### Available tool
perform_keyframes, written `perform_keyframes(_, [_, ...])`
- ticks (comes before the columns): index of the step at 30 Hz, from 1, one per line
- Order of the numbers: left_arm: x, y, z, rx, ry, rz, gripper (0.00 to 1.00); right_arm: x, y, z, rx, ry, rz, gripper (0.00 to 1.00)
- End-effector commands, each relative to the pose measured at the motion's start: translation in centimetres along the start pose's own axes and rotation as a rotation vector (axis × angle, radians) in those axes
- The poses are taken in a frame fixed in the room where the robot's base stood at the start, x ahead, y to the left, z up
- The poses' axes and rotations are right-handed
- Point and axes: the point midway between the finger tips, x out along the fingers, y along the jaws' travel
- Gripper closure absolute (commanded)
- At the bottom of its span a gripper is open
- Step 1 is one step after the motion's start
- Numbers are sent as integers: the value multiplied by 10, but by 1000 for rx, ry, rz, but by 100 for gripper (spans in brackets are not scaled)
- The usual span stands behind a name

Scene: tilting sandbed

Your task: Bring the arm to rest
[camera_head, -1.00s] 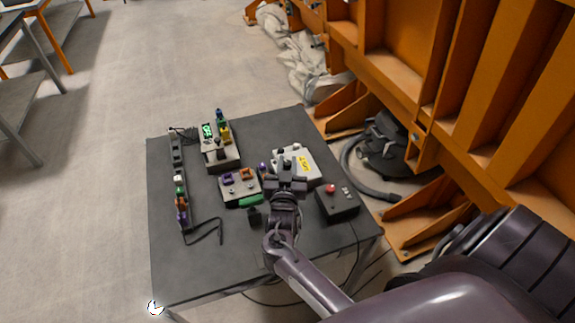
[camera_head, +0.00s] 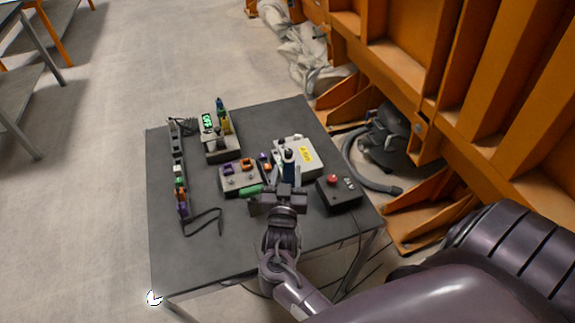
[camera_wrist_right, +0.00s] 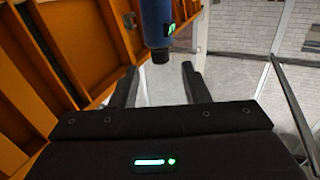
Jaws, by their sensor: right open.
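My right gripper (camera_head: 287,172) is open over the near right part of the dark table (camera_head: 185,265), with its fingers pointing away from me. A blue upright piece (camera_head: 288,156) shows just beyond the fingers, in front of the light grey box with a yellow label (camera_head: 308,155). In the right wrist view, a blue cylinder with a black end and a small green display (camera_wrist_right: 156,22) shows beyond the two spread fingers (camera_wrist_right: 158,82). It looks clear of them, and nothing is between the fingertips. My left gripper is not in view.
A black box with a red button (camera_head: 333,180) stands right of the gripper. A box with purple and orange parts (camera_head: 238,181), a box with a green display (camera_head: 217,148) and a long dark strip (camera_head: 177,165) stand left. An orange steel frame (camera_head: 430,90) borders the right.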

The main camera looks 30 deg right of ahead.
Motion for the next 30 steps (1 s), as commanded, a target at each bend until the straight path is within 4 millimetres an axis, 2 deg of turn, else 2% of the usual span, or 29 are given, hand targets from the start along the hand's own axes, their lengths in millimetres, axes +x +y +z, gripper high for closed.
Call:
perform_keyframes(4, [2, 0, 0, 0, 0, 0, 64, -6, 0, 0, 1, 0, 0, 58])
perform_keyframes(20, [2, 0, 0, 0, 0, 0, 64, -6, 0, 0, 4, -14, -7, 58])
perform_keyframes(26, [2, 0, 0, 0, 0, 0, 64, -6, -8, 10, 39, -211, -126, 58])
perform_keyframes(30, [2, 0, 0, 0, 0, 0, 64, -27, -22, 15, 24, -451, -291, 58])
